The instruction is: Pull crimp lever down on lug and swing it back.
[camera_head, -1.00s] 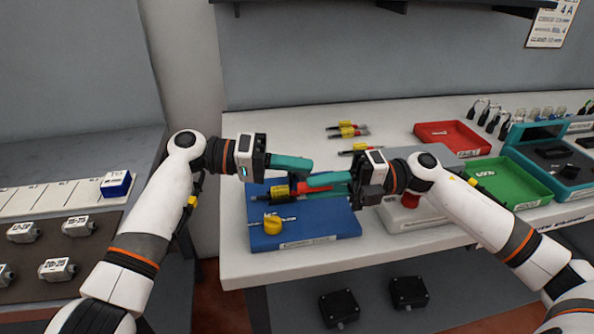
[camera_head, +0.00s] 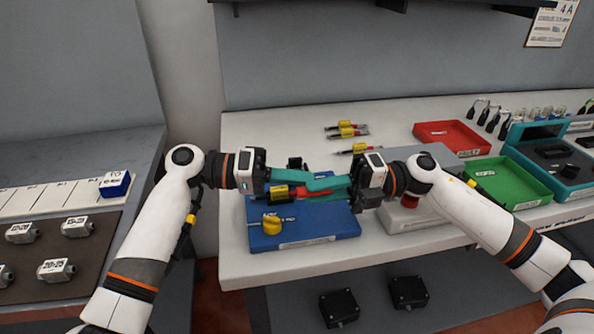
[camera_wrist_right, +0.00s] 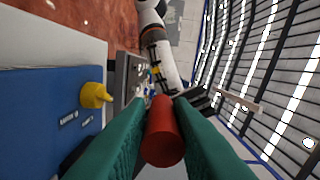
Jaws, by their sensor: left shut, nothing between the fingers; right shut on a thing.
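The blue crimp fixture (camera_head: 330,226) lies flat on the bench, with a yellow knob (camera_head: 272,226) on its front left. My right gripper (camera_head: 322,184) is over it, its teal fingers shut on a red cylindrical grip (camera_wrist_right: 163,132), which looks like the lever's handle. In the head view a red piece (camera_head: 312,190) and a yellow-banded part (camera_head: 281,191) show beside the fingers. My left gripper (camera_head: 312,178) is shut and empty, its fingertips close to or touching the right fingers. The lug cannot be made out; fingers cover that area.
Several yellow-banded leads (camera_head: 347,133) lie behind the fixture. A grey box (camera_head: 430,212) stands right of it, with a red tray (camera_head: 452,138) and a green tray (camera_head: 510,185) beyond. Bare bench (camera_head: 270,130) is free at the back left.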

